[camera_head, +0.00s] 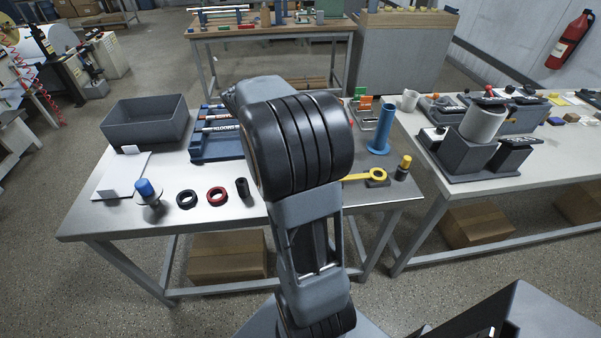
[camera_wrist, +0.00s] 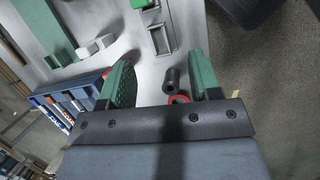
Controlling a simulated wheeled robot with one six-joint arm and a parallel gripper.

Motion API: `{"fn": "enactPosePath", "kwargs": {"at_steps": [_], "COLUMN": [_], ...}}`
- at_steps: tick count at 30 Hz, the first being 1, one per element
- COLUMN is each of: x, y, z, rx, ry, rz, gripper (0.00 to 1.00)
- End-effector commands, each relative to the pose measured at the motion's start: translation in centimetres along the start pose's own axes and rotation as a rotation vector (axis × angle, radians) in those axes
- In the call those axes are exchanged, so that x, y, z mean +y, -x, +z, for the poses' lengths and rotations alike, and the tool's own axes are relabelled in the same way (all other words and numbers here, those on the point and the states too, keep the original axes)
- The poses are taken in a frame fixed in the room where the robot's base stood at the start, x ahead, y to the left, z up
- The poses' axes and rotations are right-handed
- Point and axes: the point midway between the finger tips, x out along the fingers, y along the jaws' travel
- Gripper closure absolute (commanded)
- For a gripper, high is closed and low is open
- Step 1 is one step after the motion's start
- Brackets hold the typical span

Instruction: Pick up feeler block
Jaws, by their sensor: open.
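I cannot tell for sure which thing is the feeler block. In the wrist view, a pale small block (camera_wrist: 95,48) lies left of centre, and a grey slotted holder (camera_wrist: 160,40) stands near the top. A short black cylinder (camera_wrist: 171,80) shows in the gap between my green fingers, with part of a red ring (camera_wrist: 180,98) below it. My gripper (camera_wrist: 163,77) is open and nothing is held between its fingers. In the head view my arm hides the gripper and the table's middle; the black cylinder (camera_head: 242,187) and red ring (camera_head: 217,197) show left of it.
A blue rack (camera_head: 205,148) and a grey bin (camera_head: 146,122) stand at the table's back left. A black ring (camera_head: 187,199) and a blue-capped piece (camera_head: 147,190) are at the front left. A blue tube (camera_head: 382,130) and yellow-ringed tool (camera_head: 376,175) are at the right.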

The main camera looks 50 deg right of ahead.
Motion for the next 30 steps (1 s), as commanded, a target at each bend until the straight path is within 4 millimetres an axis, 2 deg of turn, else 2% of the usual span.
{"fn": "enactPosePath", "kwargs": {"at_steps": [1,3,7,18,26,30], "x": [1.1,2.1,3.0,2.8,2.7,2.7], "y": [-0.6,-1.2,-3.1,-9.2,-10.7,-12.3], "z": [0.9,1.8,2.8,3.5,3.6,3.8], "rx": [-0.025,-0.05,-0.075,-0.078,-0.077,-0.077], "ry": [0.035,0.081,0.127,0.134,0.135,0.134], "rz": [-0.02,-0.037,-0.058,-0.06,-0.059,-0.062], "gripper": [0.43,0.43,0.43,0.43,0.43,0.43]}}
